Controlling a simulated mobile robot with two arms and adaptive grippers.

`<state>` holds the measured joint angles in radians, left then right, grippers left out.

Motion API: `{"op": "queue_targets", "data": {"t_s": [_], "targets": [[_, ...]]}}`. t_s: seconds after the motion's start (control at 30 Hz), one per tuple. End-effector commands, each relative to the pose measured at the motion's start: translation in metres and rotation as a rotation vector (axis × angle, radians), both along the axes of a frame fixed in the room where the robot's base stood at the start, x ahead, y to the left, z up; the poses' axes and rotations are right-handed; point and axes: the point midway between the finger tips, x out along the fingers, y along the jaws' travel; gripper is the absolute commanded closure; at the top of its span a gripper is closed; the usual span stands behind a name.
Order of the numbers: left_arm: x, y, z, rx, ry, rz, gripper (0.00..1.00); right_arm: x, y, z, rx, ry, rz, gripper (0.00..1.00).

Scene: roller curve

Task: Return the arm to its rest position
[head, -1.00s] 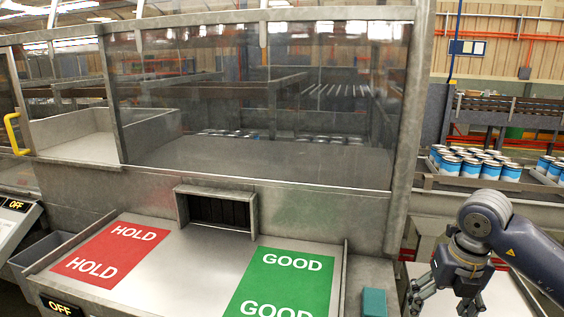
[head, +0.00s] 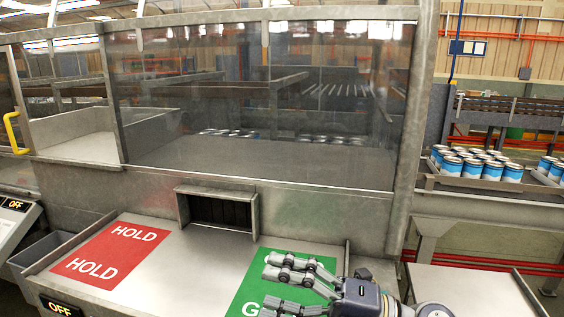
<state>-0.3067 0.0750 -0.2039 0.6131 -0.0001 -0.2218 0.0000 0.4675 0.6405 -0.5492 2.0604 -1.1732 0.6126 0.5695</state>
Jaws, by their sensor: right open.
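My right gripper (head: 270,286) is over the green GOOD mat (head: 322,262) on the metal table, at the lower right of the head view. Its fingers point left and are spread apart, with nothing between them. It covers much of the mat and its lettering. I cannot tell how high it is above the mat. My left gripper is not in view.
A red HOLD mat (head: 112,252) lies on the table's left part, with bare metal between the mats. A small dark chute opening (head: 219,212) is in the panel behind. A glazed enclosure (head: 255,105) rises above. Blue-and-white cans (head: 478,164) stand at the right.

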Motion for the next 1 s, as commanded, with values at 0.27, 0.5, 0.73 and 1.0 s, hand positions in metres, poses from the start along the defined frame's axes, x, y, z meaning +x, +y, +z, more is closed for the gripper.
{"op": "queue_targets", "data": {"t_s": [0.27, 0.5, 0.73, 1.0], "targets": [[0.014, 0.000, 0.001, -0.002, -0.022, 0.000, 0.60, 0.049, -0.072, 0.035, 0.601, 0.307, -0.433, 0.26], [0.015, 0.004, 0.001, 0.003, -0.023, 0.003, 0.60, 0.071, -0.170, -0.065, 0.855, 0.747, -0.936, 0.26], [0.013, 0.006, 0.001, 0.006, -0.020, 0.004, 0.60, 0.004, -0.223, -0.215, 0.821, 1.265, -1.388, 0.26], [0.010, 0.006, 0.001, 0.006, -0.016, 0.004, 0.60, -0.113, -0.224, -0.312, 0.598, 1.730, -1.659, 0.26]]}}
